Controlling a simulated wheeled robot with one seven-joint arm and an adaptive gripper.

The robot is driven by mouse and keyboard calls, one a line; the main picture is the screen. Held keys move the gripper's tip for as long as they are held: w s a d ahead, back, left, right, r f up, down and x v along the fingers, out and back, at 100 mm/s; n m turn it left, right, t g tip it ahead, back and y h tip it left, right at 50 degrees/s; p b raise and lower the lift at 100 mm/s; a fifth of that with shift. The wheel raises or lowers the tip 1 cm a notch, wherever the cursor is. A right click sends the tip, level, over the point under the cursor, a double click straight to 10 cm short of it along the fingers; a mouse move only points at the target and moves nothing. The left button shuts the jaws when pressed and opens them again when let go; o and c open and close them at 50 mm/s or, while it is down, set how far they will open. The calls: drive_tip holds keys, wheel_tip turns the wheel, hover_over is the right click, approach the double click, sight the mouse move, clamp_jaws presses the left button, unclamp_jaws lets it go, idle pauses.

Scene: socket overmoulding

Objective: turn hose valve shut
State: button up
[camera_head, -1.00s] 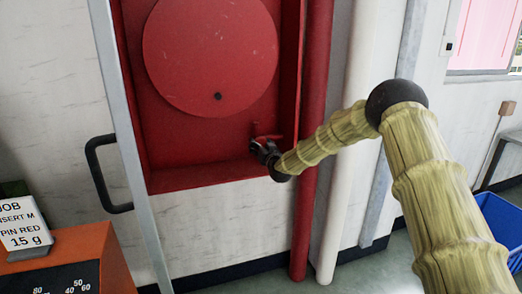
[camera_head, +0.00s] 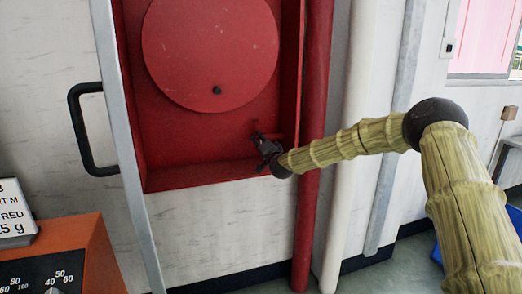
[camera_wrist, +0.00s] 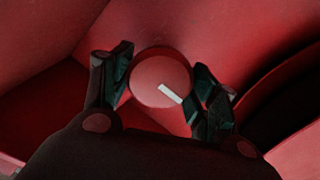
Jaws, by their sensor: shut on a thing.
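The hose valve is a round red knob (camera_wrist: 158,72) with a white line mark that slants down to the right in the wrist view. My gripper (camera_wrist: 158,92) has one dark finger on each side of the knob and is shut on it. In the head view my gripper (camera_head: 264,146) is at the lower right inside the red hose cabinet (camera_head: 225,174). There the valve is small and mostly hidden by the fingers; only a bit of red shows beside them.
A red disc (camera_head: 205,50) fills the cabinet above my gripper. The cabinet's right wall, a red pipe (camera_head: 312,150) and a white pipe (camera_head: 345,150) stand close by my arm. A black handle (camera_head: 77,130) and an orange box (camera_head: 60,260) are at left.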

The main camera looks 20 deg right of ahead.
drive_tip(key=shift+d+m+b, duration=0.1)
drive_tip(key=shift+m+b, duration=0.25)
drive_tip(key=shift+m, duration=0.25)
drive_tip(key=o, duration=1)
drive_tip(key=shift+o, duration=0.2)
drive_tip(key=s, duration=1.2)
drive_tip(key=shift+d, duration=0.15)
